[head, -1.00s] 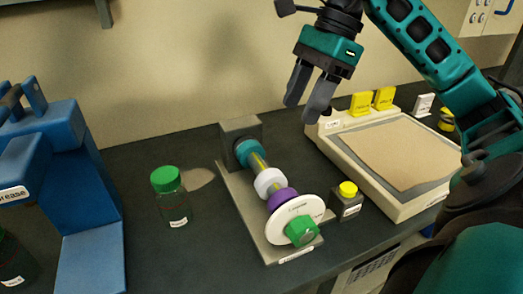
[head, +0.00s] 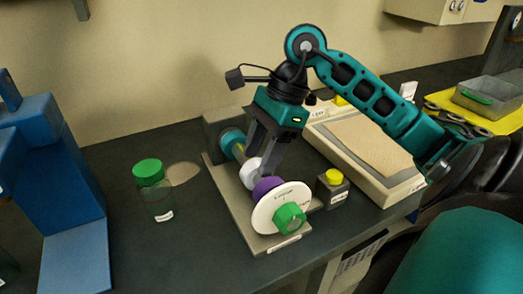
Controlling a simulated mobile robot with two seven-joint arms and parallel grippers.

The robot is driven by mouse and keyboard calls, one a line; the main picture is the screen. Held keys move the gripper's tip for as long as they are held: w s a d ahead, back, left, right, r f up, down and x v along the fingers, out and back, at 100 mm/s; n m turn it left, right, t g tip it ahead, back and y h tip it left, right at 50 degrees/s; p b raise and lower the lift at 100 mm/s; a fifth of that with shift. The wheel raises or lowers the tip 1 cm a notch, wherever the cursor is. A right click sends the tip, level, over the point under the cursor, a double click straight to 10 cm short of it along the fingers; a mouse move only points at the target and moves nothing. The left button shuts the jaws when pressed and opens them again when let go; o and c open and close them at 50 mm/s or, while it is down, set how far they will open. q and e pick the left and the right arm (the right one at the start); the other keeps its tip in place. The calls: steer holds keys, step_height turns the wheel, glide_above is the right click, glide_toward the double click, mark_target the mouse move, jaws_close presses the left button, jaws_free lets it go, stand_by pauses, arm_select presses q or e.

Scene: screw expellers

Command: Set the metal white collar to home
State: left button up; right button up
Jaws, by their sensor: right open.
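The white collar (head: 249,173) sits on the yellow shaft of the screw expeller, between a teal collar (head: 231,140) at the back and a purple collar (head: 266,189) in front. My right gripper (head: 259,165) is open and points down at the white collar. Its fingers cover part of the collar, and I cannot tell whether they touch it. A white dial plate (head: 267,221) with small print and a green knob (head: 289,218) is at the shaft's near end. My left gripper is not in view.
A grey base plate (head: 228,190) carries the shaft. A green-capped jar (head: 155,195) stands to its left, beside a blue machine (head: 48,165). A small box with a yellow button (head: 334,178) and a flat tray (head: 370,145) are to the right.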

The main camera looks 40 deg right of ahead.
jaws_close()
stand_by(0.4)
